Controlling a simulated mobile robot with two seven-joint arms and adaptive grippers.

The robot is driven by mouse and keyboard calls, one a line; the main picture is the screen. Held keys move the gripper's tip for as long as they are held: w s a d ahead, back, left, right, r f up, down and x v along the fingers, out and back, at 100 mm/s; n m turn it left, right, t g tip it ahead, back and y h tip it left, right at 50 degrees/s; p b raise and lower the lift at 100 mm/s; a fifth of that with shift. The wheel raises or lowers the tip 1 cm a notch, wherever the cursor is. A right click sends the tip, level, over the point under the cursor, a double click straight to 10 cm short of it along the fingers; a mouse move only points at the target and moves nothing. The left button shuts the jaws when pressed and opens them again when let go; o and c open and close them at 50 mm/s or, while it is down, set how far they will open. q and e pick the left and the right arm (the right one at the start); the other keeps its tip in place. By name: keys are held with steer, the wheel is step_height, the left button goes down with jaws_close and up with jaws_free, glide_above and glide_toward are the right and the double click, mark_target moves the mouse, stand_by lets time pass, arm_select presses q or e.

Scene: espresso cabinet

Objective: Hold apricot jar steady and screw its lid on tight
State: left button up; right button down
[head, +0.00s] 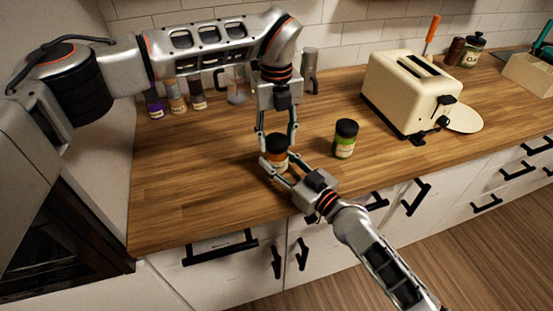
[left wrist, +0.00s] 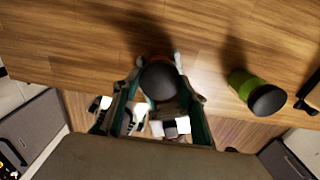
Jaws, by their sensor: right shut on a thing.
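The apricot jar (head: 279,156), with an orange label, stands upright near the counter's front edge. Its dark lid (head: 277,140) sits on top; how tight it is cannot be seen. The lid (left wrist: 160,81) also shows from above in the left wrist view. My right gripper (head: 280,163) comes from the front and is shut on the jar's body. My left gripper (head: 277,143) points down from above, its open fingers on either side of the lid, seemingly with a small gap. The left fingers (left wrist: 159,64) flank the lid in the left wrist view too; contact is hard to tell.
A green-labelled jar with a dark lid (head: 345,139) stands just right of the grippers. A cream toaster (head: 408,92) is further right. Several small spice jars (head: 176,98), a glass pitcher (head: 237,88) and a grey grinder (head: 310,72) stand behind. The counter's left part is clear.

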arm_select(q)
steer(key=m, duration=0.5)
steer(key=shift+m, duration=0.4)
steer(key=m, duration=0.4)
steer(key=shift+f+m, duration=0.1)
steer(key=shift+m, duration=0.2)
steer(key=o, duration=1.3)
step_height(320, 180, up, 12)
arm_select(e)
steer(key=c, duration=1.2)
jaws_free()
